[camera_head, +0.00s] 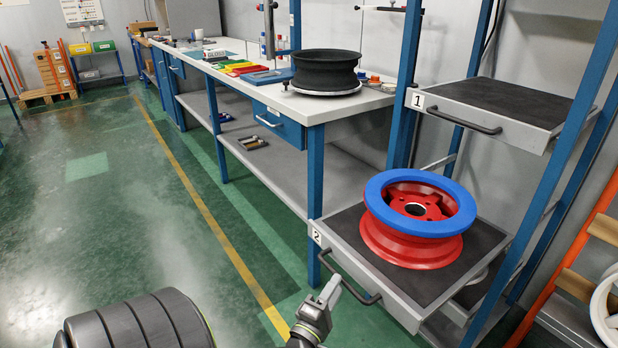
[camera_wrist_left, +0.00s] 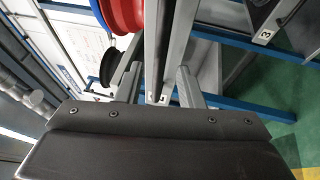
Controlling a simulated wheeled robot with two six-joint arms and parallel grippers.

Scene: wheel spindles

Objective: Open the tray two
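Tray two (camera_head: 340,237) is a grey tray with a black mat and a "2" label on its front. It sticks out past the blue rack posts, while tray one above is about flush. A red wheel (camera_head: 400,245) with a blue ring (camera_head: 377,197) lies on it. Its dark bar handle (camera_head: 367,296) runs along the front. My left gripper (camera_head: 331,288) is at the handle, overlapping it in the head view. In the left wrist view its two fingers (camera_wrist_left: 158,88) stand apart, with grey tray edges beyond. Contact with the handle is unclear. My right gripper is out of view.
Tray one (camera_head: 490,105) is above, empty. A workbench (camera_head: 345,105) with a black wheel (camera_head: 325,70) stands to the left. Blue rack posts (camera_head: 540,220) flank the trays. A tray marked 3 (camera_wrist_left: 262,37) shows in the wrist view. Green floor (camera_head: 130,225) is clear at left.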

